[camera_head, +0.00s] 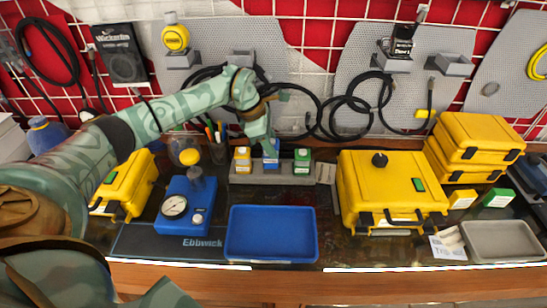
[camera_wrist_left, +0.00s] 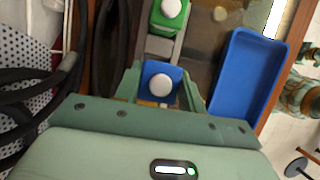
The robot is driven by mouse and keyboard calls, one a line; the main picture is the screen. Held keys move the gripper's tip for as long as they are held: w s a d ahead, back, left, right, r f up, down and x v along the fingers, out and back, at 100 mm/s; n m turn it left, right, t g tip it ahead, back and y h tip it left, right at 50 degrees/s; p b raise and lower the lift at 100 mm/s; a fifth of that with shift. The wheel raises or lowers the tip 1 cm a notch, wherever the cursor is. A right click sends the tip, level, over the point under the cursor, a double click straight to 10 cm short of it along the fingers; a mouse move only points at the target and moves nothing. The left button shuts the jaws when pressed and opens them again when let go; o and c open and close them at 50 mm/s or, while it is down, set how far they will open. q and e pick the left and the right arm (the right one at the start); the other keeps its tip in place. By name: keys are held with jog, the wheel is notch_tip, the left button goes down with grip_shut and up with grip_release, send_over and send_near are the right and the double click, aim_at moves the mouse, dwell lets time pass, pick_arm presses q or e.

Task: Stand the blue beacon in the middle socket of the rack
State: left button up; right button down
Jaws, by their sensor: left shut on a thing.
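The grey rack (camera_head: 284,179) stands at the back middle of the bench. A yellow beacon (camera_head: 242,158) stands in its left socket and a green beacon (camera_head: 302,158) in its right socket. My left gripper (camera_head: 268,143) is shut on the blue beacon (camera_head: 271,157), which is upright at the middle socket between the other two. In the left wrist view the blue beacon's white top (camera_wrist_left: 160,80) shows between the fingers, in line with the green beacon (camera_wrist_left: 169,14). Its base is hidden, so I cannot tell whether it is fully seated. My right gripper is not in view.
An empty blue tray (camera_head: 270,234) lies in front of the rack. A blue gauge box (camera_head: 186,212) is to the left, and a large yellow case (camera_head: 388,185) is to the right. Black hoses (camera_head: 345,105) hang on the wall behind.

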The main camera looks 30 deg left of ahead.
pick_arm(q)
jog(key=f+b, duration=0.2)
jog(key=f, duration=0.1)
jog(key=f+b, duration=0.1)
jog(key=shift+w+d+f, duration=0.1)
jog(key=shift+w+f, duration=0.05)
jog(key=shift+w, duration=0.1)
jog(key=shift+r, duration=0.2)
jog(key=shift+c, duration=0.4)
jog(key=o, duration=1.2)
